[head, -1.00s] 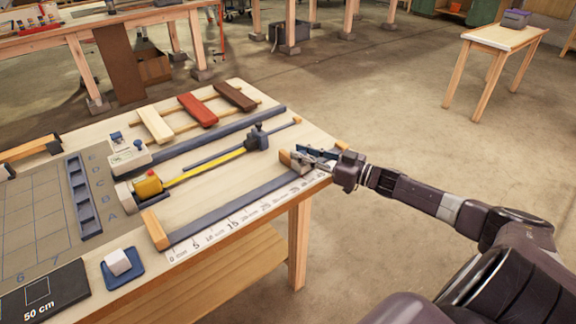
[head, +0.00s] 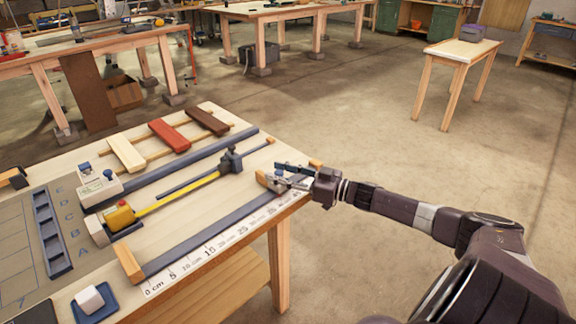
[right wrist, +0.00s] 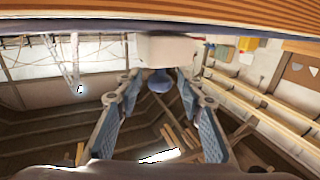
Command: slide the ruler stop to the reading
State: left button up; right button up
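A dark ruler rail (head: 205,235) lies along the table's near edge, with a white scale strip (head: 208,251) starting at 0 cm on the left. Wooden end blocks stand at its left (head: 128,263) and right (head: 316,164). The ruler stop (head: 263,178), a pale wooden block, sits near the rail's right end; its exact reading is hidden by the gripper. In the right wrist view its blue knob (right wrist: 159,81) lies between the fingertips. My right gripper (head: 283,176) is open around the knob, with contact not clear. My left gripper is not in view.
Behind the rail lie a yellow gauge strip (head: 180,194) with a dark slider (head: 230,160) and coloured slats (head: 168,135) on rails. A white cube on a blue tray (head: 90,300) is at front left. Open floor lies right of the table.

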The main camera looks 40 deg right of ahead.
jog(key=v, duration=1.2)
dwell(0.6)
jog(key=s+d+f+m+g+h, duration=0.1)
jog(key=s+d+f+m+h, duration=0.15)
jog(key=f, duration=0.65)
jog(key=s+d+f+m+h, duration=0.1)
jog(key=s+d+f+h, duration=0.25)
jog(key=f, duration=0.55)
jog(key=s+a+f+g+h, duration=0.1)
jog(key=s+f+g, duration=0.1)
jog(key=s+f, duration=0.35)
jog(key=s+a+f+m+g+h, duration=0.1)
jog(key=s+a+f+g, duration=0.15)
jog(key=f, duration=0.65)
jog(key=s+f+g+h, duration=0.1)
jog(key=s+f, duration=0.3)
jog(key=f, duration=0.4)
jog(key=s+a+f+g, duration=0.4)
jog(key=s+a+f, duration=0.7)
jog(key=a+f, duration=0.1)
jog(key=s+a+f+n+g, duration=0.1)
jog(key=s+a+f+g, duration=0.1)
jog(key=s+a, duration=0.4)
jog(key=s+a+f+n+g+y, duration=0.1)
jog(key=s+a+f+g, duration=0.2)
jog(key=a, duration=1)
jog(key=s+f, duration=0.2)
jog(key=s, duration=0.1)
jog(key=shift+y, duration=0.3)
